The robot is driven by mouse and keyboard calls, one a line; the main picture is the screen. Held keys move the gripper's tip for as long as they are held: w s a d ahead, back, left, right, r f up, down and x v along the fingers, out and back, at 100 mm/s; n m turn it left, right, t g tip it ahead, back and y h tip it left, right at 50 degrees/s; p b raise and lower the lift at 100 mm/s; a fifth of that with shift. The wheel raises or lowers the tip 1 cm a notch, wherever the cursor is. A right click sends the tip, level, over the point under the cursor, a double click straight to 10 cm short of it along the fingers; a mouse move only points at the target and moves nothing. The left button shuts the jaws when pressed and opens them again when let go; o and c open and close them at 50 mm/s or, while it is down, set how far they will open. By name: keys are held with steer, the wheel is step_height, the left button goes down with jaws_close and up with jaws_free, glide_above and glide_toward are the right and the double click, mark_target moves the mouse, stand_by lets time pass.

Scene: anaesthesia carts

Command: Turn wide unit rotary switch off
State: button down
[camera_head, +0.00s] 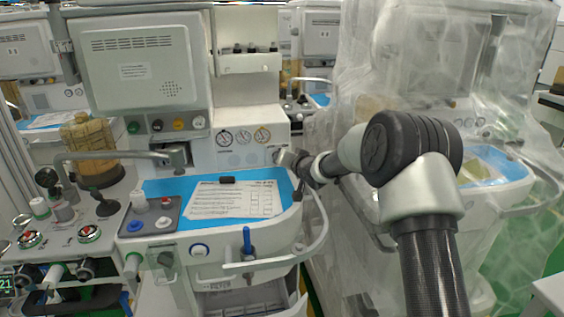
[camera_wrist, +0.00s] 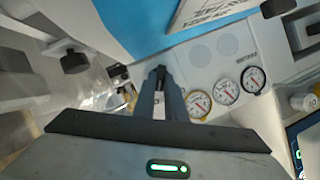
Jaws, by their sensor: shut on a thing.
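The wide unit (camera_head: 250,110) is the white anaesthesia cart at the centre of the head view, with a panel of round gauges. My gripper (camera_head: 281,157) reaches in from the right, at the panel's right end, beside the gauges. In the wrist view, the two dark fingers of my gripper (camera_wrist: 160,74) are close together, tips at the white panel beside the gauges (camera_wrist: 227,91). They are closed on the rotary switch, which the fingers hide almost wholly. Its angle cannot be read.
A blue work surface (camera_head: 160,187) with a paper sheet (camera_head: 235,200) lies below the panel. A curved white rail (camera_head: 318,235) runs along the cart's right front. A plastic-covered cart (camera_head: 430,75) stands close on the right. A dark knob (camera_wrist: 74,61) shows in the wrist view.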

steer(key=shift+a+f+n+h+b, duration=0.1)
steer(key=shift+a+n+h+b, duration=0.3)
steer(key=shift+n+b, duration=0.55)
steer(key=shift+s+n+h+b, duration=0.15)
steer(key=shift+n+h+b, duration=0.5)
steer(key=shift+n+h, duration=0.1)
steer(key=n+h, duration=0.2)
steer(key=n, duration=0.1)
steer(key=shift+a+t, duration=0.3)
steer(key=shift+t, duration=0.1)
steer(key=shift+n+t+h, duration=0.4)
steer(key=shift+n+h, duration=0.35)
steer(key=shift+n, duration=0.45)
steer(key=c, duration=1.8)
jaws_free()
steer(key=shift+s, duration=0.1)
